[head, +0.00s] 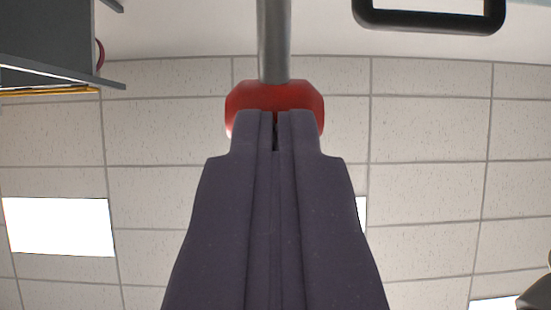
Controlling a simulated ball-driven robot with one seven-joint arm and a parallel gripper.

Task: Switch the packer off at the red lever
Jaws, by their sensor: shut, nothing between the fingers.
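The red lever knob (274,95) shows at the upper middle of the head view. It sits at the end of a grey metal rod (274,40) that runs up out of the picture. My gripper (276,116) is shut and empty, with its dark fingers pointing up the picture at the knob. The fingertips overlap the lower part of the knob and hide it. I cannot tell whether they touch it. The packer's body cannot be made out for certain.
A black looped handle (430,22) is at the top right. A dark grey panel or shelf (50,45) with a yellow edge is at the upper left. Behind are ceiling tiles and bright light panels (60,226). A dark object shows at the lower right edge.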

